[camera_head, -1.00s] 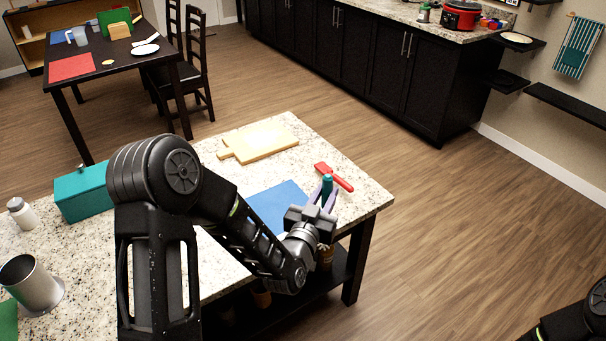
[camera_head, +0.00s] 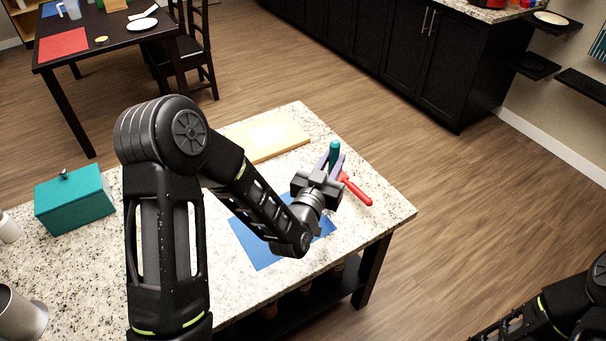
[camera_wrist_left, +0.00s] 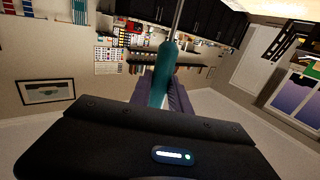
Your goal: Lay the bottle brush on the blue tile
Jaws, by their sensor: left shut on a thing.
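The bottle brush (camera_head: 335,151) has a teal handle and is held by my left gripper (camera_head: 332,163), which is shut on it above the counter's right part. In the left wrist view the teal handle (camera_wrist_left: 162,78) stands between the purple fingers, with a thin grey shaft beyond it; its bristles are not seen. The blue tile (camera_head: 255,245) lies flat on the speckled counter, partly hidden under my left arm. The gripper appears beyond and to the right of the tile. Only part of my right arm shows at the bottom right; its gripper is not seen.
A red utensil (camera_head: 356,190) lies close by the gripper in the picture. A wooden board (camera_head: 270,137) lies at the counter's back. A teal box (camera_head: 75,200) and a metal cup (camera_head: 20,315) stand at the left. The counter's right edge (camera_head: 405,215) is near.

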